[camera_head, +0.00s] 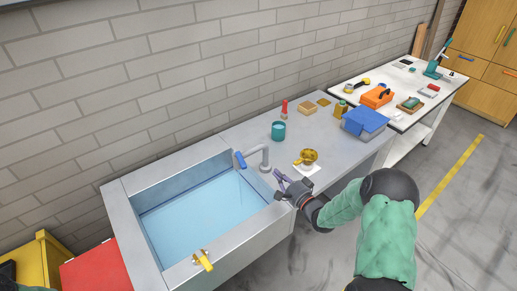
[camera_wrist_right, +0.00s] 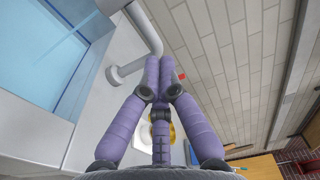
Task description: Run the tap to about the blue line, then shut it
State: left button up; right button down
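The sink (camera_head: 120,216) has a pale blue surface inside, and a darker blue line runs along its inner walls close to that surface. I cannot tell their exact heights. My right gripper (camera_head: 279,178) is just in front of the tap's base. In the right wrist view its purple fingers (camera_wrist_right: 160,65) meet at the tips and hold nothing. My left gripper is not in view.
A brass fitting with a yellow lever (camera_head: 203,260) is on the sink's front rim. A brass pot (camera_head: 307,157), teal cup (camera_head: 278,131) and blue box (camera_head: 364,121) stand on the counter to the right. A red box (camera_head: 97,270) is left of the sink.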

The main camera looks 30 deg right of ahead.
aim_at(240, 159)
jog(key=w+a, duration=0.4)
jog(key=w, duration=0.6)
jog(key=shift+w+a+m, duration=0.3)
jog(key=shift+w+a, duration=0.05)
jog(key=shift+a+b, duration=0.4)
jog(key=shift+a, duration=0.35)
